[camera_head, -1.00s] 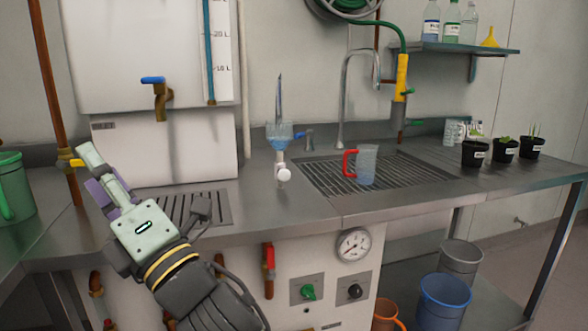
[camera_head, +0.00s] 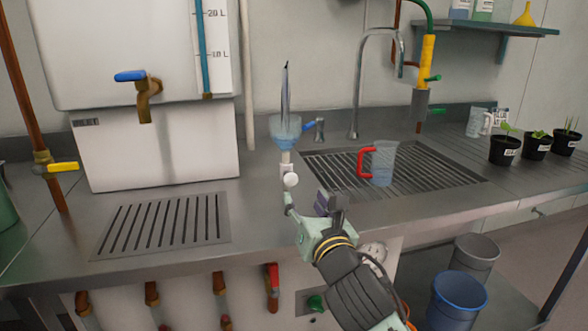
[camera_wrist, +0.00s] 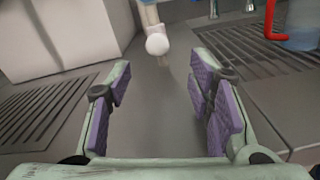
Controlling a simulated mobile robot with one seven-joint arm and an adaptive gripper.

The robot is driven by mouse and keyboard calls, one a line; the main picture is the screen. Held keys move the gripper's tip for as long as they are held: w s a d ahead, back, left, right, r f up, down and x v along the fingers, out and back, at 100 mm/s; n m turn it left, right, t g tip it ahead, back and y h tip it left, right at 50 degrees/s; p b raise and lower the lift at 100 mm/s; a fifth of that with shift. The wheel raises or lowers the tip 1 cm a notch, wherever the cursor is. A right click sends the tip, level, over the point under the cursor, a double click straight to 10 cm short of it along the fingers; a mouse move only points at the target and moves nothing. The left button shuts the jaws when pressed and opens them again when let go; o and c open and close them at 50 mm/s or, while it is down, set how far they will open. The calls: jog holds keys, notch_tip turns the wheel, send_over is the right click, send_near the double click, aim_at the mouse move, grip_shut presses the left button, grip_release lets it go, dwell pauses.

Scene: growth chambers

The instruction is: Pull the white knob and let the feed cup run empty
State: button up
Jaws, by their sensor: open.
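The white knob (camera_head: 291,181) sticks out at the front of a white fitting below the feed cup (camera_head: 285,131), a clear cup with blue liquid in it. In the wrist view the knob (camera_wrist: 157,44) is straight ahead, beyond the fingertips and a little left of the middle between them. My gripper (camera_head: 306,203) is open and empty, in front of and slightly below the knob. Its purple-padded fingers (camera_wrist: 160,82) stand wide apart with nothing between them. In the wrist view most of the feed cup is cut off at the top.
A clear jug with a red handle (camera_head: 382,163) stands on the sink grating (camera_head: 450,175) to the right. A slotted drain (camera_head: 165,225) lies left. A white tank with a blue-handled tap (camera_head: 130,76) is behind it. Potted plants (camera_head: 505,150) stand far right.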

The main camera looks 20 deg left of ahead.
aim_at(291, 181)
jog(key=shift+w+a+r+p, duration=0.3)
jog(key=shift+a+r+p, duration=0.15)
jog(key=shift+p, duration=0.8)
jog(key=x, duration=0.2)
jog(key=p+x, duration=0.1)
jog(key=x, duration=0.2)
jog(key=p+x, duration=0.1)
jog(key=x, duration=0.2)
jog(key=shift+f, duration=0.4)
jog(key=shift+c, duration=0.2)
grip_shut()
